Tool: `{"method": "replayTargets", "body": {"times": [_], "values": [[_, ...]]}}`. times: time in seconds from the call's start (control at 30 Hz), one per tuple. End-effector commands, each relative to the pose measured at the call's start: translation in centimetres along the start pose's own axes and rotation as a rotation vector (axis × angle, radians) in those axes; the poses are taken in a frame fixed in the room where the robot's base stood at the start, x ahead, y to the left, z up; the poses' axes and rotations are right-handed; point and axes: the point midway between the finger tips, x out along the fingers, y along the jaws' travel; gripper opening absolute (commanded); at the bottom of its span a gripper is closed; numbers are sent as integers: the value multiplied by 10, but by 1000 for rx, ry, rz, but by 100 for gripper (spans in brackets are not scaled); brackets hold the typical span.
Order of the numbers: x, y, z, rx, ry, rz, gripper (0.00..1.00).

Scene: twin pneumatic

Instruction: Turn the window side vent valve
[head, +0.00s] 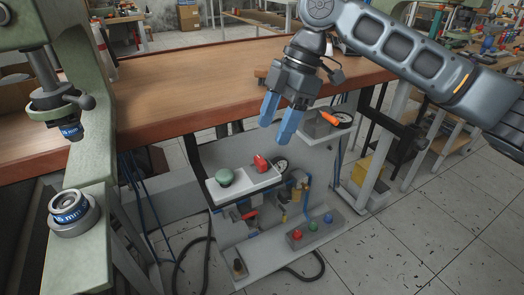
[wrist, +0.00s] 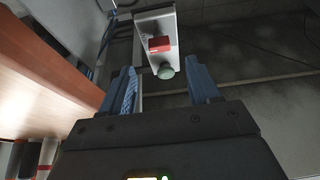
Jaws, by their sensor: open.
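My gripper (head: 274,131) is open and empty, fingers pointing down, in the air above and apart from a grey pneumatic unit. The unit's white top plate (head: 243,188) carries a red valve handle (head: 261,163) and a round green knob (head: 224,177); a dial gauge (head: 281,165) is beside them. A second unit at the right has an orange handle (head: 329,117) and a gauge (head: 344,120). I cannot tell which valve is the window side one.
A wooden bench (head: 180,92) runs behind the units, its front edge close to my gripper. A green machine column (head: 85,150) stands at the left. Red, green and blue buttons sit on a low box (head: 318,234). Black hoses lie on the tiled floor, which is open at the right.

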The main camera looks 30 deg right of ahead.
Motion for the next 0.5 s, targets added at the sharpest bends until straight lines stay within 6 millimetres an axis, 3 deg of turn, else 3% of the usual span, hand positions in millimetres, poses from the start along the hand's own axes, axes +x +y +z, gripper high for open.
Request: {"method": "replayTargets", "body": {"times": [0.3,0.5], "values": [[48,0,0,1,3,0,62],[69,0,0,1,2,1,62]]}}
